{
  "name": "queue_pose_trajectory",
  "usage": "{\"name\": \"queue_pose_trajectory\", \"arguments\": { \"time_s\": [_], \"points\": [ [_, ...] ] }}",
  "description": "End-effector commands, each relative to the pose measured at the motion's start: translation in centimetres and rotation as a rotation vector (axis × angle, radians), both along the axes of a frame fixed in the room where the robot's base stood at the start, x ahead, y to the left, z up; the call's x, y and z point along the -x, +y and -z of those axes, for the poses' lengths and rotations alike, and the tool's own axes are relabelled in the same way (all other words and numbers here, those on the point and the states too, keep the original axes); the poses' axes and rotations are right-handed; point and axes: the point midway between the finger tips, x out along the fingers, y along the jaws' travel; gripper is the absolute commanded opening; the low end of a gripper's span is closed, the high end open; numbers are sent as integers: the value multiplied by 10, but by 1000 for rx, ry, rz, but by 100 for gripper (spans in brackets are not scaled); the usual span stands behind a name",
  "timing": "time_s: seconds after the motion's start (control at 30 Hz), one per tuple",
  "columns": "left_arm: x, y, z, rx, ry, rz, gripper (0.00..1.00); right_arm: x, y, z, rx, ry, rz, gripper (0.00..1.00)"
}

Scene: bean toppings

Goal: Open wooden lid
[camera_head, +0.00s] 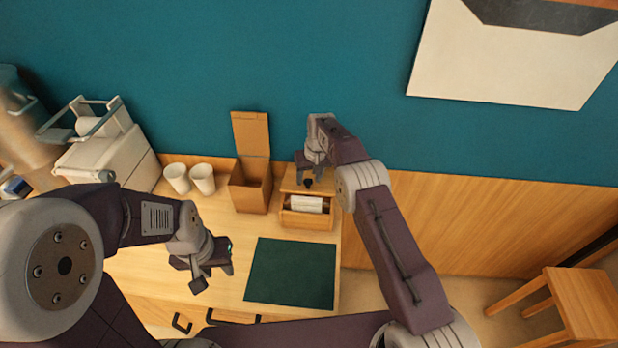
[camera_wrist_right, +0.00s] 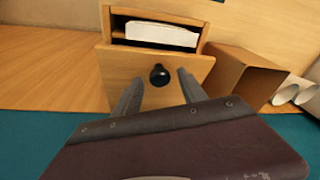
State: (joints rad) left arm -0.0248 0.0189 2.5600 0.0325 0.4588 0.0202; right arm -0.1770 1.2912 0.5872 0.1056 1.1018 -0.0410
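A small wooden box (camera_head: 306,218) stands at the back of the counter. Its wooden lid (camera_head: 292,181) is down, with a round black knob (camera_head: 308,182). In the right wrist view the lid (camera_wrist_right: 185,65) and the knob (camera_wrist_right: 159,75) show in front of the camera. My right gripper (camera_wrist_right: 160,85) is open, with a finger on each side of the knob; whether they touch it I cannot tell. In the head view my right gripper (camera_head: 310,171) is over the lid. My left gripper (camera_head: 213,279) is open and empty over the counter, left of the dark green mat.
White paper (camera_head: 306,204) sits in the box's front opening. A taller wooden box (camera_head: 249,195) with a raised flap stands close left. Two white cups (camera_head: 203,180) and a white machine (camera_head: 103,158) are further left. The dark green mat (camera_head: 290,273) is clear.

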Motion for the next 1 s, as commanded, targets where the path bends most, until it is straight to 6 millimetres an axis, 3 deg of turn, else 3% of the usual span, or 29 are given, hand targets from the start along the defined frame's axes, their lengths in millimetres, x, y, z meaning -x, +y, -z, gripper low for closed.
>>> {"name": "queue_pose_trajectory", "arguments": {
  "time_s": [0.17, 0.5, 0.87, 1.0],
  "points": [
    [0, 0, 6, 0, 0, 0, 36, 1, -1, -9, -1, -3, 0, 49],
    [0, 0, 24, 0, 0, 0, 36, 10, -10, -78, -1, -3, 0, 49],
    [0, 0, 24, 0, 0, 0, 36, 13, -11, -89, 0, 1, 0, 49],
    [0, 0, 32, 0, 0, 0, 36, 15, -18, -98, -1, -14, 12, 10]
  ]
}}
